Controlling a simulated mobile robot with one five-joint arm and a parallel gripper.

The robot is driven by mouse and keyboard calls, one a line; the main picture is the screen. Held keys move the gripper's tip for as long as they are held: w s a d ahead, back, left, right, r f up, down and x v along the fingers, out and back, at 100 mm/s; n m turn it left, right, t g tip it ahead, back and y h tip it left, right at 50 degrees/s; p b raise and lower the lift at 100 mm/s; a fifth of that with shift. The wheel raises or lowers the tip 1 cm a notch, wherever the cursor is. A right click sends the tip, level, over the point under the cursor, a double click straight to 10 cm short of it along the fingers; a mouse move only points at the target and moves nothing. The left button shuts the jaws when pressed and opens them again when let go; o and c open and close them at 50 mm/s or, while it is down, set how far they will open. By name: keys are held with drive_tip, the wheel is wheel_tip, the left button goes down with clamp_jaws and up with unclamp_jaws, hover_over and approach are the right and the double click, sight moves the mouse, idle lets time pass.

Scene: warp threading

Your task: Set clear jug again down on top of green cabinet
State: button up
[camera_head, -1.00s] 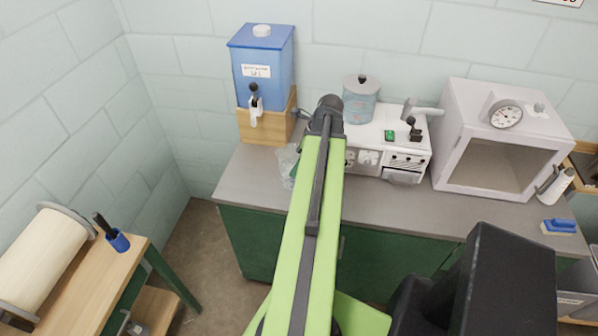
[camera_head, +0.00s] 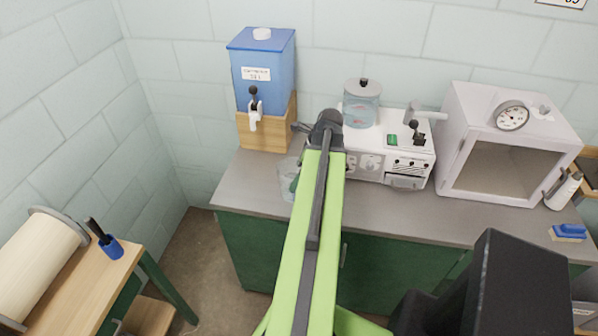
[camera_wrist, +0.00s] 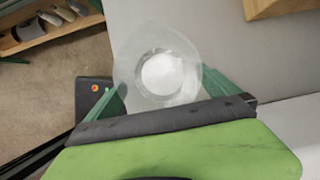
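The clear jug (camera_wrist: 146,60) is between the two green fingers of my gripper (camera_wrist: 162,82) in the wrist view, with its round white base or opening showing. The fingers press against it from both sides. In the head view the jug (camera_head: 286,180) shows left of my green arm, over the left front part of the grey top of the green cabinet (camera_head: 245,192). My arm partly hides it. I cannot tell whether its bottom touches the top.
A blue tank (camera_head: 262,85) on a wooden stand is behind the jug. A white machine (camera_head: 368,160) with a glass pot (camera_head: 361,105) is to the right. A white box oven (camera_head: 455,130) stands further right. The counter's left front is clear.

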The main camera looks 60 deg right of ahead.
drive_tip(key=shift+r, duration=0.1)
drive_tip(key=p+v, duration=1.1)
drive_tip(key=v, duration=0.1)
drive_tip(key=shift+w, duration=0.15)
